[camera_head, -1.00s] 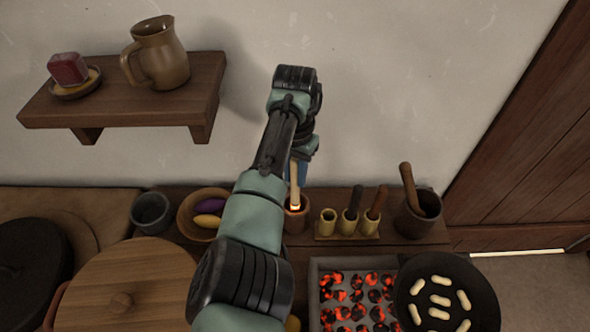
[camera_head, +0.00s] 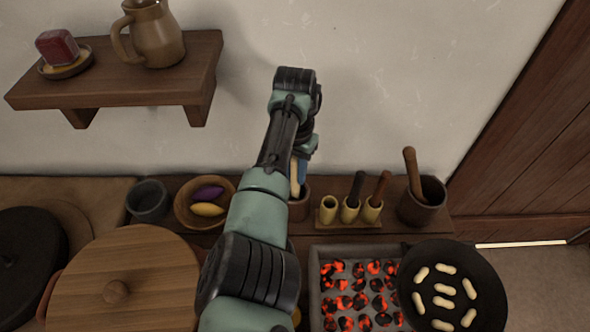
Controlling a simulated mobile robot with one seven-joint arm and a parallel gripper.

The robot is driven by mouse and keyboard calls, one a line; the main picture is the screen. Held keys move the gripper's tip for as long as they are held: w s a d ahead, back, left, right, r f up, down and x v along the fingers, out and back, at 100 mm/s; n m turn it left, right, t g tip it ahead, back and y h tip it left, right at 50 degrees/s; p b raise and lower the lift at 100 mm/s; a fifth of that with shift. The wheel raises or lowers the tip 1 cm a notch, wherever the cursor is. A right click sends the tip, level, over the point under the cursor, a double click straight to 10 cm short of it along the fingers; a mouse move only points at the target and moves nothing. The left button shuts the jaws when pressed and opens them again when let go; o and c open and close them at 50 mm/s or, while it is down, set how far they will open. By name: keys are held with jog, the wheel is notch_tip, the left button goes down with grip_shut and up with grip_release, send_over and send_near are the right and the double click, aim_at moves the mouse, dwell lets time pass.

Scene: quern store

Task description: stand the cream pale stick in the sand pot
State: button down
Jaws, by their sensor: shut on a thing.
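The cream pale stick (camera_head: 294,178) stands close to upright beside the end of my arm. My gripper (camera_head: 298,167) is shut on it, though the fingers are mostly hidden by my own arm. A small brown pot (camera_head: 299,210), which looks like the sand pot, stands on the dark wooden counter under the stick. The stick's lower end is at the pot's mouth. My arm covers the pot's left side, so I cannot tell how far inside the stick reaches or whether it touches sand.
A holder (camera_head: 348,220) with three small cups, two holding dark-handled sticks, stands just right of the pot. A mortar with a pestle (camera_head: 421,200) is farther right. A bowl (camera_head: 184,211) is left. Glowing coals (camera_head: 357,290) and a black pan (camera_head: 486,290) lie in front.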

jog(key=c, duration=0.6)
grip_release()
